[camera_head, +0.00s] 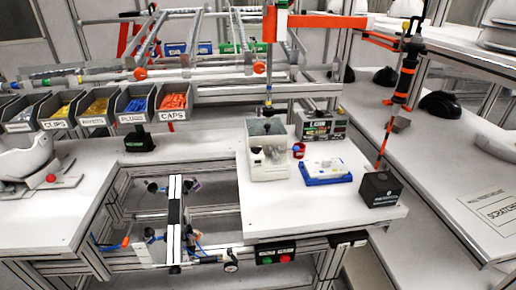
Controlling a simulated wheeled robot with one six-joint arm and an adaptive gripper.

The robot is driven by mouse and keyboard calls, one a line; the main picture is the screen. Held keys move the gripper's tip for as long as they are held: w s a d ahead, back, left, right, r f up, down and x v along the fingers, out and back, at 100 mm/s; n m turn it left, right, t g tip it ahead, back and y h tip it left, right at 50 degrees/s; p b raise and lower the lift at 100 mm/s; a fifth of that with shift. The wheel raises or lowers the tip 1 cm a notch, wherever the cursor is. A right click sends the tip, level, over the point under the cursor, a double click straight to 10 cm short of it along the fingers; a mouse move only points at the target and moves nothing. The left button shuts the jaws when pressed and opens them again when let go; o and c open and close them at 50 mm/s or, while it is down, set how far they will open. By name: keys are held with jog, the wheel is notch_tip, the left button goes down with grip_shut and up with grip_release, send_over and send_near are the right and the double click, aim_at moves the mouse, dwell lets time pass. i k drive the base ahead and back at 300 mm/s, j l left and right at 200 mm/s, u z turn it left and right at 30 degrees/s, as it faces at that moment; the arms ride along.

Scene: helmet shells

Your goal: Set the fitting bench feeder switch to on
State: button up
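A pale box-shaped unit with an open, clear-walled hopper (268,165) stands on the white bench (225,200) right of the middle. It looks like a feeder, with small dark details on its front. I cannot make out a switch lever or its position. A dark panel with a green and a red button (276,256) hangs under the bench's front edge. Its label is too small to read. I cannot tell which of these carries the feeder switch. My gripper is not in view.
Labelled bins (173,102) line the back left. An orange-and-black hanging tool (405,80) is at right.

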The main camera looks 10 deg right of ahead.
aim_at(256, 150)
jog(key=i+j, duration=0.1)
jog(key=j, duration=0.4)
jog(key=i+j, duration=0.1)
jog(key=j, duration=0.4)
jog(key=i+j, duration=0.1)
jog(key=j, duration=0.4)
jog(key=i+j, duration=0.1)
jog(key=j, duration=0.4)
jog(key=z, duration=0.05)
